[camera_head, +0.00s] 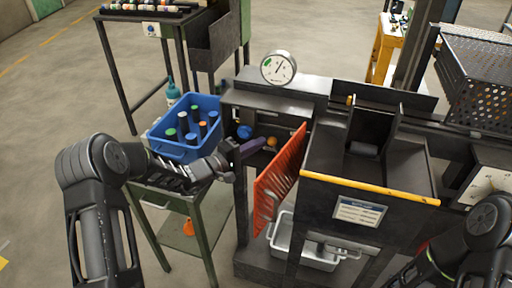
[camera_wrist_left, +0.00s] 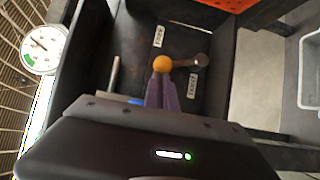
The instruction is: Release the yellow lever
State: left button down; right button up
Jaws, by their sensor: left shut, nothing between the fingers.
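The yellow lever shows as a yellow-orange ball knob (camera_head: 271,142) in the dark recess of the machine, left of the orange perforated panel. In the left wrist view the knob (camera_wrist_left: 162,63) sits on a short grey rod running right to a round pivot, between two small white labels. My left gripper (camera_head: 258,146) has purple fingers, shut and empty, with tips close to the knob. In the left wrist view the fingertips (camera_wrist_left: 161,77) are just below the knob; I cannot tell whether they touch it. My right arm shows at the lower right; its gripper is out of view.
A blue knob (camera_head: 244,132) is left of the lever. The orange panel (camera_head: 280,178) stands close to its right. A blue crate (camera_head: 178,153) of bottles is on a green cart behind my left arm. A pressure gauge (camera_head: 278,67) stands above. A white tray (camera_head: 290,236) is low down.

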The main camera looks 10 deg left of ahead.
pick_arm(q)
jog(key=d+r+m+g+y+b, duration=0.2)
jog(key=d+m+y+b, duration=0.2)
jog(key=b, duration=0.8)
jog(key=shift+s+d+r+m+g+b, duration=0.25)
jog(key=shift+d+m, duration=0.85)
jog(key=shift+d, duration=0.7)
jog(key=r+p+v, duration=0.1)
jog(key=v, duration=0.5)
jog(key=w+r+p+v, duration=0.1)
jog(key=v, duration=0.5)
jog(key=shift+a+r+y+p, duration=0.3)
jog(key=shift+a+p, duration=0.05)
jog(key=shift+a, duration=0.25)
